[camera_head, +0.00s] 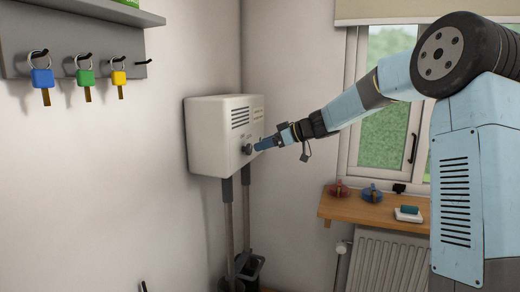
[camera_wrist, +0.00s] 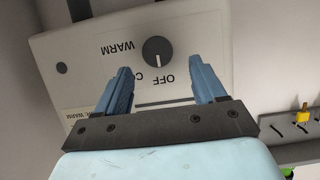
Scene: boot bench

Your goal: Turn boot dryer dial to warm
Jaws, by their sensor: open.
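The boot dryer (camera_head: 212,130) is a white wall box with vents and two dark hoses below. Its dark round dial (camera_head: 247,149) is on the front face. In the wrist view, the dial (camera_wrist: 157,48) stands beyond and between my fingertips, its white mark pointing down in the picture, roughly toward the OFF label (camera_wrist: 168,81). The WARM label (camera_wrist: 118,47) is left of the dial, and a partly hidden "CO…" label sits near OFF. My gripper (camera_head: 260,147) is open, close in front of the dial; it also shows in the wrist view (camera_wrist: 161,72). Contact cannot be told.
A hook rail (camera_head: 20,60) with blue, green and yellow keys hangs at the left. A wooden sill (camera_head: 350,208) holds small items under the window, above a radiator (camera_head: 385,262). The air around the dryer's front looks clear.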

